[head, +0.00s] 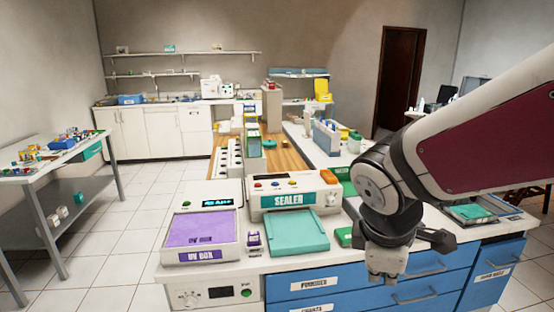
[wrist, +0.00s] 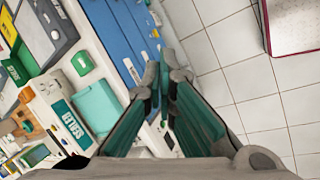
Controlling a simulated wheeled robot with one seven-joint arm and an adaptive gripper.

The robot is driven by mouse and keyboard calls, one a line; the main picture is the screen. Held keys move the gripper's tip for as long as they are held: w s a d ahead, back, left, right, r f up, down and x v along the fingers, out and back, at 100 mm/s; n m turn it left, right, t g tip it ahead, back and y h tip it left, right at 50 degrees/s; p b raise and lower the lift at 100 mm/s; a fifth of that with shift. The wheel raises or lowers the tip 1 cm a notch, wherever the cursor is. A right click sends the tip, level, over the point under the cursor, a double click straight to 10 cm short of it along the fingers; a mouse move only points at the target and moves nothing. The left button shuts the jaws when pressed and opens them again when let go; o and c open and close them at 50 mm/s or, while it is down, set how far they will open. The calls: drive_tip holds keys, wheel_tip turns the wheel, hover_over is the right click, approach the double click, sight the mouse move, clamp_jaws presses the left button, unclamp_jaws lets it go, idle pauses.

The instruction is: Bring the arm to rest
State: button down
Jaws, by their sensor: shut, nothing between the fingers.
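My arm (head: 480,135) reaches in from the right of the head view, in front of the counter's right part. My gripper (head: 385,278) hangs at its end, pointing down, before the blue drawers. In the wrist view my gripper (wrist: 168,75) shows its two green-padded fingers with the tips together and nothing between them. Below the tips the counter edge, blue drawer fronts and floor tiles show.
The counter holds a purple-lidded UV box (head: 200,230), a sealer (head: 290,195) and a teal tray (head: 297,233). Blue drawers (head: 345,285) lie below. A grey side table (head: 45,165) stands at left. The tiled floor (head: 150,200) between them is free.

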drive_tip(key=s+r+m+y+p, duration=0.1)
drive_tip(key=s+r+m, duration=0.3)
drive_tip(key=s+m, duration=0.2)
drive_tip(key=s+d+r+m+y+p, duration=0.1)
drive_tip(key=s+r+m, duration=0.2)
drive_tip(key=s+m, duration=0.4)
drive_tip(key=s, duration=0.3)
drive_tip(key=shift+s+d+r+m+y+p, duration=0.25)
drive_tip(key=shift+r+m+y+p, duration=0.05)
drive_tip(key=shift+r+y+p, duration=0.1)
